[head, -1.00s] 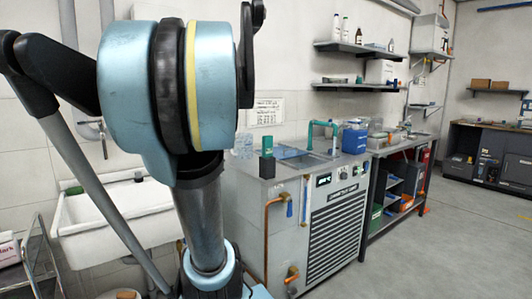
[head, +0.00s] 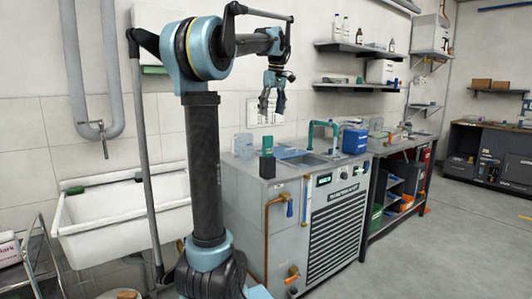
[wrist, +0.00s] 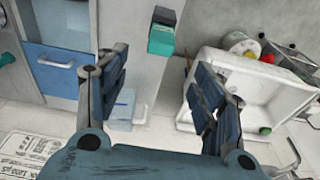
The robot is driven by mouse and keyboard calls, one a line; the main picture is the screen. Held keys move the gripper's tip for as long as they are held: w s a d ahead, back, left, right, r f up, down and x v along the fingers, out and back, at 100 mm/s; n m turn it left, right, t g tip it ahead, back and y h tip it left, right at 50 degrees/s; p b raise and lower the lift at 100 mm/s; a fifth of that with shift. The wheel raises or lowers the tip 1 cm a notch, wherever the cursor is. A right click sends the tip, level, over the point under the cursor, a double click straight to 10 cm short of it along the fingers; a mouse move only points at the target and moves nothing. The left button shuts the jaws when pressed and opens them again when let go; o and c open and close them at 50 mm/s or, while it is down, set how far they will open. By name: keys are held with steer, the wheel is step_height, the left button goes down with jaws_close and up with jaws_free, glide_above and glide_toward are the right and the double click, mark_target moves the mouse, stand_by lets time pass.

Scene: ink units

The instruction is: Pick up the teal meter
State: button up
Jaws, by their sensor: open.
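My gripper (head: 272,98) is raised above the counter, fingers pointing down, open and empty. In the wrist view my gripper's (wrist: 160,75) two fingers are spread, with nothing between them touching either one.
A clear container (head: 243,145) stands behind the meter. A sink with a teal faucet (head: 322,128) and a blue box (head: 355,139) are to its right. A white basin (head: 125,215) hangs left of the counter. Shelves (head: 355,48) are on the wall to the right.

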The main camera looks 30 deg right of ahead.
mark_target(269, 136)
steer(key=f, duration=0.4)
steer(key=w+f, duration=0.1)
steer(key=f, duration=0.6)
steer(key=shift+w+f, duration=0.35)
steer(key=shift+w, duration=0.05)
steer(key=shift+w+a+f, duration=0.1)
steer(key=shift+w+f, duration=0.1)
steer(key=shift+f, duration=0.65)
steer(key=shift+w+a+f, duration=0.1)
steer(key=shift+w+f, duration=0.1)
steer(key=shift+f, duration=0.7)
steer(key=shift+w+a+f, duration=0.1)
steer(key=shift+w+f, duration=0.1)
steer(key=shift+f, duration=0.65)
steer(key=c, duration=1.2)
